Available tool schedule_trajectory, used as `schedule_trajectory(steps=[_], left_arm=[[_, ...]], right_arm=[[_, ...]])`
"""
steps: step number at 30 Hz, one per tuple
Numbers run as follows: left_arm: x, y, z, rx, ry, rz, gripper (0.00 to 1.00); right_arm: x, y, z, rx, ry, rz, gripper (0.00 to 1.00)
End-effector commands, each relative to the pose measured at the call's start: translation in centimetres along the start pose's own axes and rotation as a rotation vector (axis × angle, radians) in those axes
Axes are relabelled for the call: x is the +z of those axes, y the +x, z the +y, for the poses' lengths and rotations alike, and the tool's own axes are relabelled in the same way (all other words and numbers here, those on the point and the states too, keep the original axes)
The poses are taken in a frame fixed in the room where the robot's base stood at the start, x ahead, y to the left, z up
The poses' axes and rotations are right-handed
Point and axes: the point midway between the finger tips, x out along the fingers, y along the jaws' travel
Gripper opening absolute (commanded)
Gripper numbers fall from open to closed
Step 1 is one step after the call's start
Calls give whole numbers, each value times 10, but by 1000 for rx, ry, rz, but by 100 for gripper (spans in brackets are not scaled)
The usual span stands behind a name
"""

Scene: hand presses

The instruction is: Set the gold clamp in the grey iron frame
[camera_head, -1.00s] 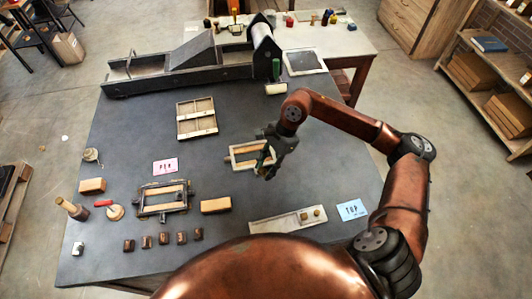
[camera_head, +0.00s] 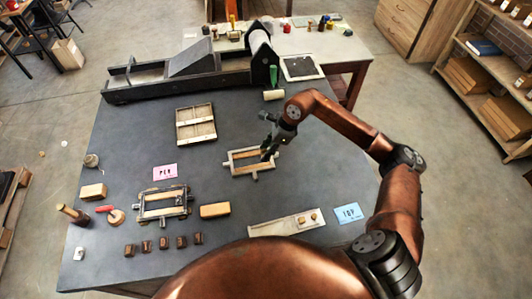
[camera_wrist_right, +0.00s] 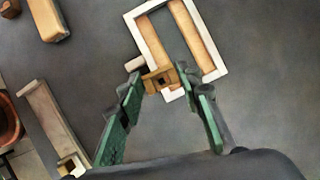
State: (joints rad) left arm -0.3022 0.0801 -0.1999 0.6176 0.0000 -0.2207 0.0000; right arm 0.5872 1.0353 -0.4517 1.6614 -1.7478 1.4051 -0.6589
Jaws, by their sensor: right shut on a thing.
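The pale grey frame (camera_head: 231,163) with wooden bars inside lies on the dark table, right of the middle in the head view. In the right wrist view the frame (camera_wrist_right: 144,46) looks nearly white. My right gripper (camera_head: 268,154) is at the frame's right end. In the wrist view its green fingers (camera_wrist_right: 161,82) are shut on a small gold clamp (camera_wrist_right: 158,80) with a dark square hole. The clamp overlaps the frame's near short side; I cannot tell whether it is seated. My left gripper is not in view.
A darker frame (camera_head: 141,207) lies to the left. A pale tray (camera_head: 272,229) holds two small gold clamps beside a blue card (camera_head: 349,213). Several brown clamps (camera_head: 164,242) line the front. A wooden block (camera_head: 214,210) and a divided tray (camera_head: 196,124) stand near.

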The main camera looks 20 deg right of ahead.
Motion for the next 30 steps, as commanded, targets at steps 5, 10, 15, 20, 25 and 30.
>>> schedule_trajectory(steps=[5, 10, 15, 20, 25, 30], left_arm=[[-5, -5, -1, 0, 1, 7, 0], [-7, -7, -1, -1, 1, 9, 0], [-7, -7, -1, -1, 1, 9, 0], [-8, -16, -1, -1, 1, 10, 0], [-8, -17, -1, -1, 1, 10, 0], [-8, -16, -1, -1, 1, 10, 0]], right_arm=[[-12, 31, -26, 2, 4, -1, 7], [-19, 46, -39, 0, 0, -1, 7], [-23, 54, -45, 1, 0, 0, 7], [-31, 73, -44, 3, 2, -1, 7], [-35, 82, -46, -1, -2, 0, 7], [-36, 83, -45, 0, -2, 2, 35]])
